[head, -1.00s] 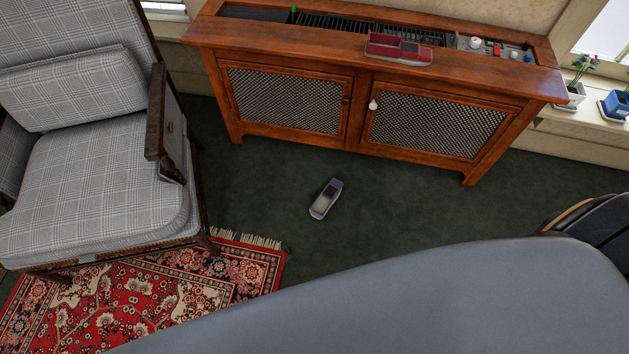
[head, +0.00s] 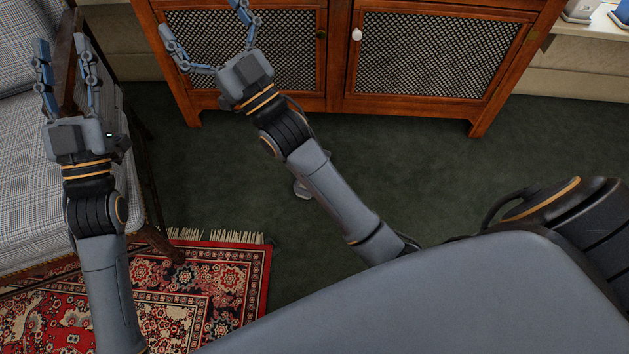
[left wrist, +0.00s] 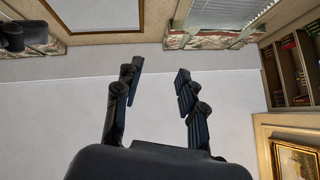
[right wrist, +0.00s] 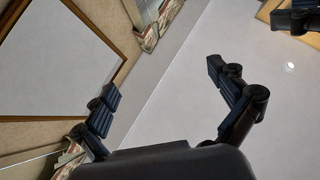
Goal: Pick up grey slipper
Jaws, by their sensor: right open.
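The grey slipper (head: 302,190) lies on the dark green carpet in the head view. My right forearm crosses in front of it and hides most of it; only a small pale edge shows. My right gripper (head: 200,18) is open and empty, raised in front of the cabinet's left door, beyond the slipper. My left gripper (head: 61,42) is open and empty in front of the armchair, left of the slipper. Both wrist views look up at ceiling and walls, with spread fingers of the left (left wrist: 158,80) and right (right wrist: 162,80) grippers and no slipper.
A wooden cabinet (head: 340,60) with mesh doors stands at the back. A plaid armchair (head: 25,190) is at the left. A red patterned rug (head: 225,290) with a fringe lies in front of it. The carpet (head: 410,160) right of my right arm is clear.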

